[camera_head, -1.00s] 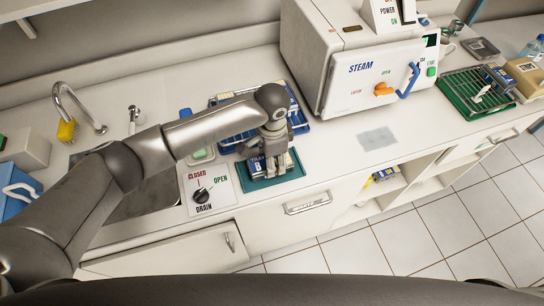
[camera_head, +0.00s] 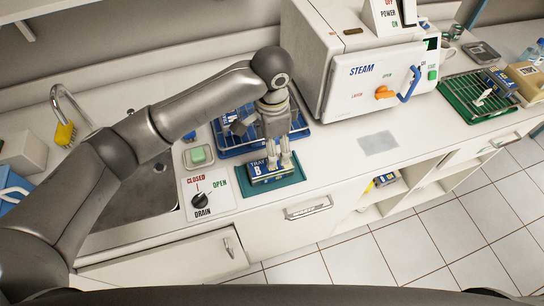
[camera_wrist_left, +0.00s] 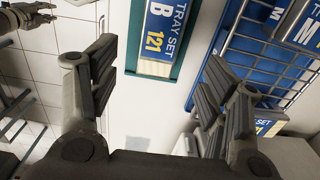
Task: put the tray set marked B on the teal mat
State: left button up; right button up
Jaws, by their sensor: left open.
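The tray set marked B (camera_head: 262,170), a blue pack with a white and yellow label, lies on the teal mat (camera_head: 292,178) near the counter's front edge. In the left wrist view the tray set (camera_wrist_left: 157,35) shows its B 121 label, with the teal mat (camera_wrist_left: 190,45) beside it. My left gripper (camera_head: 284,160) is open and empty, just behind and above the tray set. In the left wrist view its fingers (camera_wrist_left: 155,85) are wide apart with nothing between them. Part of what looks like my right gripper (camera_wrist_left: 38,14) shows at the top left there.
A blue wire rack (camera_head: 235,148) with other tray sets stands behind the mat. The steam sterilizer (camera_head: 350,75) stands to the right, the sink (camera_head: 150,195) and drain knob plate (camera_head: 207,197) to the left. A green rack (camera_head: 460,105) is at far right.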

pick_arm(q)
notch_tip(320, 180, up, 4)
jog(key=shift+f, duration=0.2)
dwell(0.5)
